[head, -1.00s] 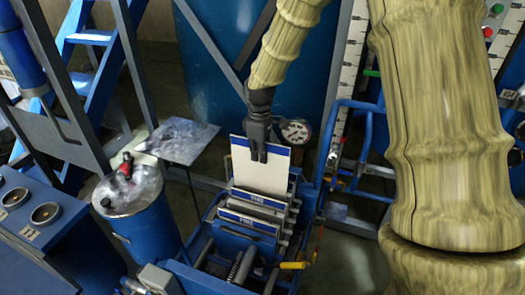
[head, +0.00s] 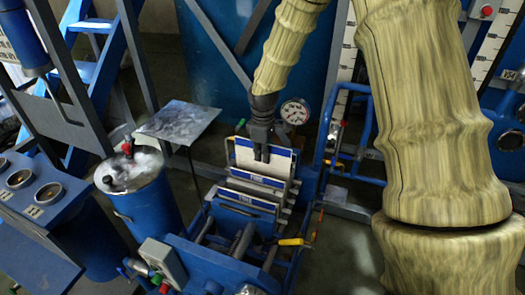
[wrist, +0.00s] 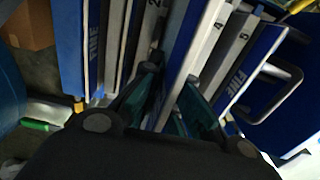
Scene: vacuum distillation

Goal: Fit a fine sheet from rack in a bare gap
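A pale sheet (head: 262,157) with a blue top band stands among the plates of a blue frame in the head view. My gripper (head: 262,157) is shut on its top edge from above. The sheet's lower part is hidden behind plates in front. In the wrist view the sheet (wrist: 192,55) runs between my dark fingers (wrist: 170,95). A blue-banded plate (head: 247,197) with a white label stands in front. In the wrist view, FINE labels show on a blue plate to the left (wrist: 72,45) and one to the right (wrist: 255,62). I cannot tell whether the sheet is fully seated.
A round gauge (head: 294,111) stands behind right of the frame. A grey square plate on a stand (head: 178,120) and a blue drum (head: 150,210) are to the left. A yellow-handled lever (head: 292,241) sits at the frame's right. Blue pipework (head: 345,150) rises on the right.

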